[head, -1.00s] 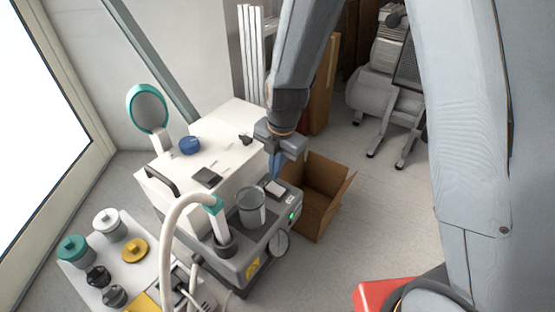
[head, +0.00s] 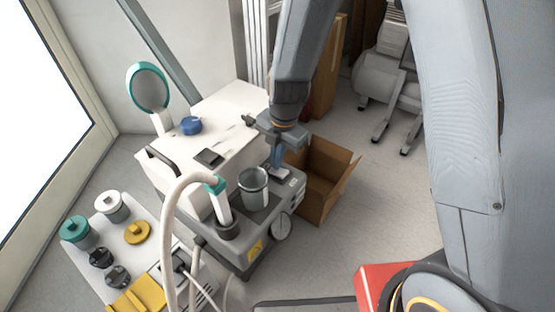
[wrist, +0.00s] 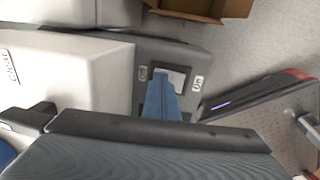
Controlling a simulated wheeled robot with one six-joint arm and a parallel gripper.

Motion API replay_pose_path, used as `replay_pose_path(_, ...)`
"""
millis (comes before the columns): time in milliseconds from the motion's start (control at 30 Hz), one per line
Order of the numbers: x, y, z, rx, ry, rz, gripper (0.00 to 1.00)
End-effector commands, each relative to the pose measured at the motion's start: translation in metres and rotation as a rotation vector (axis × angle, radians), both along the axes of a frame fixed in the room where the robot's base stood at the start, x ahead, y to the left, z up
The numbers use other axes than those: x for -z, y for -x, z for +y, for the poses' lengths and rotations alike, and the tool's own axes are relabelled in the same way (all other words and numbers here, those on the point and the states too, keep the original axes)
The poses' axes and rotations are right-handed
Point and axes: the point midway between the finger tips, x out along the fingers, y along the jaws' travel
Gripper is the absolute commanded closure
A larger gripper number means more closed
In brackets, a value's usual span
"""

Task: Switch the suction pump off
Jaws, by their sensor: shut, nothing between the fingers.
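The suction pump (head: 258,225) is a grey unit with a clear jar (head: 253,188), a hose and a round gauge (head: 281,226). Its rocker switch (head: 280,174) is on the top near the back right corner. In the wrist view the pale rocker (wrist: 178,77) sits in a dark frame between an "On" label (wrist: 198,83) and a smaller label (wrist: 142,73), probably "Off". My gripper (head: 277,166) has its blue fingers shut and empty, pointing down at the switch. In the wrist view the fingertips (wrist: 162,82) cover the rocker's left part; contact is hard to judge. No green light shows on the pump.
Lidded pots and a yellow tray (head: 138,297) lie at left.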

Motion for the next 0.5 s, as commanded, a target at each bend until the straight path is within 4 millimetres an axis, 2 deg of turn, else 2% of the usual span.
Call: replay_pose_path(500, -0.001, 0.01, -0.012, 0.0, 0.001, 0.002, 1.0)
